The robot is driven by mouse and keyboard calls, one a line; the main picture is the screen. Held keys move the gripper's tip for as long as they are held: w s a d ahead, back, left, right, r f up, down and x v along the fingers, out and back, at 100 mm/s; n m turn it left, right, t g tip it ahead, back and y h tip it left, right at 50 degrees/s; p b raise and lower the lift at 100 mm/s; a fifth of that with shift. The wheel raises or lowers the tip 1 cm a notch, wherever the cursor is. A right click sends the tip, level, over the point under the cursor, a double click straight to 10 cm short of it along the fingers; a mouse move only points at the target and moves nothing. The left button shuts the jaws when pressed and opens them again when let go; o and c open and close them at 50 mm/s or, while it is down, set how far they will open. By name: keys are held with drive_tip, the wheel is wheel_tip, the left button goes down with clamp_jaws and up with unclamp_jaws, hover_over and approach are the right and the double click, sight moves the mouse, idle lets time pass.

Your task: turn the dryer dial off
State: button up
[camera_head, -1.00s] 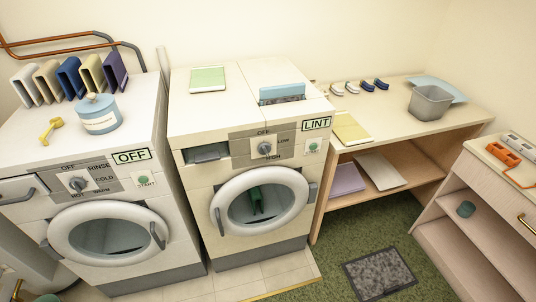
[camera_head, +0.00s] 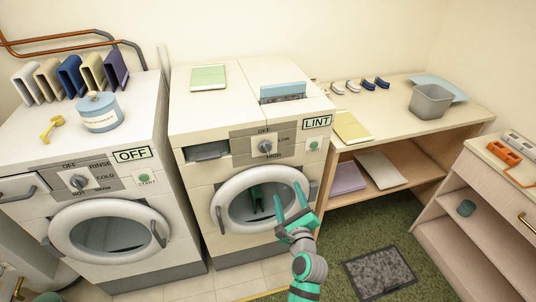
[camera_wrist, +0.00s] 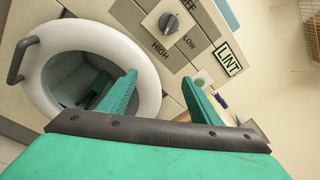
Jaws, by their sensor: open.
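The dryer (camera_head: 185,115) is the white front-loader in the middle, with a LINT sign. Its grey round dial (camera_head: 265,147) sits on a panel marked OFF at the top, LOW at the right and HIGH at the bottom. The dial also shows in the wrist view (camera_wrist: 173,22); I cannot tell which mark it points to. My gripper (camera_head: 289,197) is open and empty, in front of the right side of the round door, below and right of the dial, not touching it. In the wrist view, its green fingers (camera_wrist: 160,79) stand apart, below the dial.
A start button (camera_head: 313,146) is right of the dial. A washer (camera_head: 140,115) with its own dial (camera_head: 78,183) stands left. A wooden table (camera_head: 395,120) stands right.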

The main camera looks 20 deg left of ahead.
drive_tip(key=m+y, duration=0.2)
approach(267, 151)
drive_tip(key=s+d, duration=0.1)
drive_tip(key=d, duration=0.1)
drive_tip(key=x, duration=0.7)
drive_tip(key=a+x, duration=0.1)
drive_tip(key=x, duration=0.3)
drive_tip(key=shift+s+f, duration=0.1)
drive_tip(key=shift+s, duration=0.1)
drive_tip(key=shift+c, duration=0.4)
drive_tip(key=c, duration=0.9)
